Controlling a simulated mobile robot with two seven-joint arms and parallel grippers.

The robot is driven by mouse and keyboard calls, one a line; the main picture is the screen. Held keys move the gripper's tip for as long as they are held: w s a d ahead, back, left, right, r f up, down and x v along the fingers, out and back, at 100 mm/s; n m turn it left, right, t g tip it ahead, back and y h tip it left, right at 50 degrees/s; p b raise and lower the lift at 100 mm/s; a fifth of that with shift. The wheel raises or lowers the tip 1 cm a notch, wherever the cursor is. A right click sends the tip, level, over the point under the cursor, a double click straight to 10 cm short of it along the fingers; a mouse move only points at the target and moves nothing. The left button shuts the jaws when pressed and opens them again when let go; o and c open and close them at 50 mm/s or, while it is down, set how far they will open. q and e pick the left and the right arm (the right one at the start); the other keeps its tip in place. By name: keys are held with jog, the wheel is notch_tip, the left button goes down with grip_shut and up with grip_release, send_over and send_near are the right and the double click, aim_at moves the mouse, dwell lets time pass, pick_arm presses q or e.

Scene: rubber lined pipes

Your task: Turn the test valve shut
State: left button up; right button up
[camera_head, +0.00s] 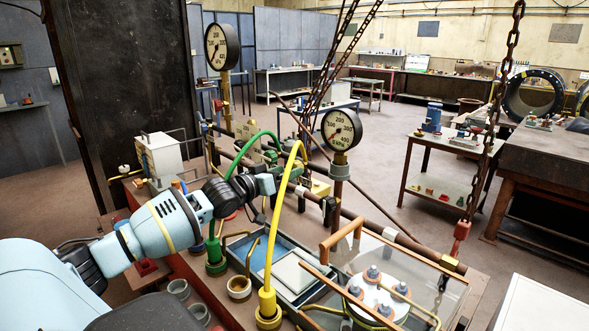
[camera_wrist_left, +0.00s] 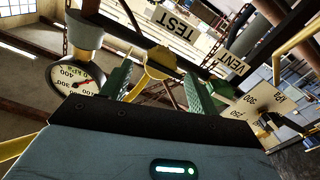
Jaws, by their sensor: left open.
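In the left wrist view a TEST label (camera_wrist_left: 174,25) sits on a pale plate, upside down. A yellow rounded part (camera_wrist_left: 158,64), which looks like the test valve's handle, shows below it between my two green fingers. My left gripper (camera_wrist_left: 160,92) is open around that line of sight; I cannot tell whether the fingers touch the yellow part. In the head view my left gripper (camera_head: 264,182) reaches in from the left to the pipe rig, beside the green and yellow hoses. It hides the valve there. My right gripper is not in view.
A VENT label (camera_wrist_left: 228,65) is close by in the wrist view. Two dial gauges (camera_head: 222,47) (camera_head: 341,129) stand up from the pipes. The yellow hose (camera_head: 276,230) and green hose (camera_head: 240,150) arch close to the gripper. A chain (camera_head: 497,100) hangs at the right.

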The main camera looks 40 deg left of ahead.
pick_arm(q)
jog(key=shift+w+d, duration=0.2)
jog(key=shift+w, duration=1.8)
jog(key=c, duration=1)
jog(key=shift+o, duration=0.2)
